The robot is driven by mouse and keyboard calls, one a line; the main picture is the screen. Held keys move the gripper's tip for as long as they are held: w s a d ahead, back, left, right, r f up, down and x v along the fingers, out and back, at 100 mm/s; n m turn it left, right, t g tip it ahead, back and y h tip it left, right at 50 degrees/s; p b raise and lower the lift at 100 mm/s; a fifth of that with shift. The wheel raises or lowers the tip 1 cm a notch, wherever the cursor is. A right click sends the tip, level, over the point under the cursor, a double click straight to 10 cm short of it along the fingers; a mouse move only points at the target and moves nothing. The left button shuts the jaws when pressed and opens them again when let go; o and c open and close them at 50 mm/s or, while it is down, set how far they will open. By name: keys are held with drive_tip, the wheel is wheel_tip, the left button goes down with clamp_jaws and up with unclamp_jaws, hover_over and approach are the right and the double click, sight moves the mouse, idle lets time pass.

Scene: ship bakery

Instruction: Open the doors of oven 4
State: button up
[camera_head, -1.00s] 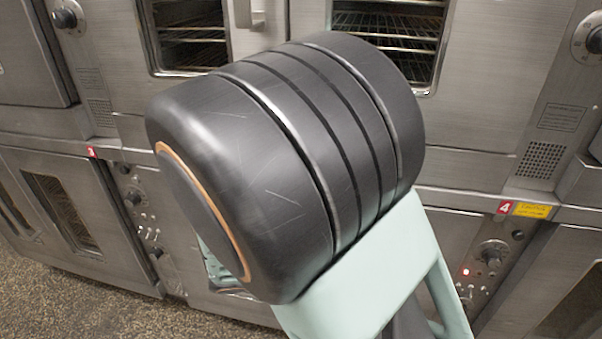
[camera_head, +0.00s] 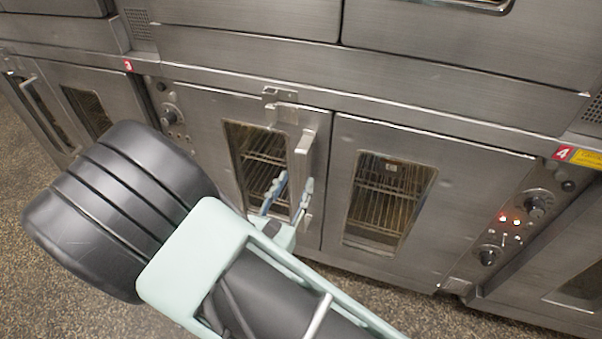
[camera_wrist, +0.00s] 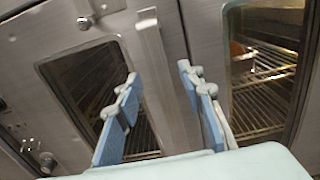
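Oven 4 has two steel doors with windows, both shut. Its left door (camera_head: 225,105) carries a vertical bar handle (camera_head: 304,145); its right door (camera_head: 460,170) is beside it. The red "4" label (camera_head: 563,154) is above the control panel at the right. My gripper (camera_head: 288,188) is open and empty, in front of the left door near the lower part of the handle. In the wrist view, the handle (camera_wrist: 154,50) appears between and beyond the spread blue fingertips (camera_wrist: 158,75). I cannot tell the remaining gap or any contact.
Oven 3's label (camera_head: 128,65) and knob (camera_head: 170,115) are left of these doors, with another oven's doors (camera_head: 95,105) farther left. An upper oven deck (camera_head: 250,50) overhangs the doors. Speckled floor (camera_head: 30,160) is open at left.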

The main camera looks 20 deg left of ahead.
sight(301, 173)
drive_tip(key=w, duration=0.5)
drive_tip(key=shift+d+b, duration=0.2)
drive_tip(key=shift+b, duration=0.2)
drive_tip(key=shift+s, duration=0.1)
clamp_jaws()
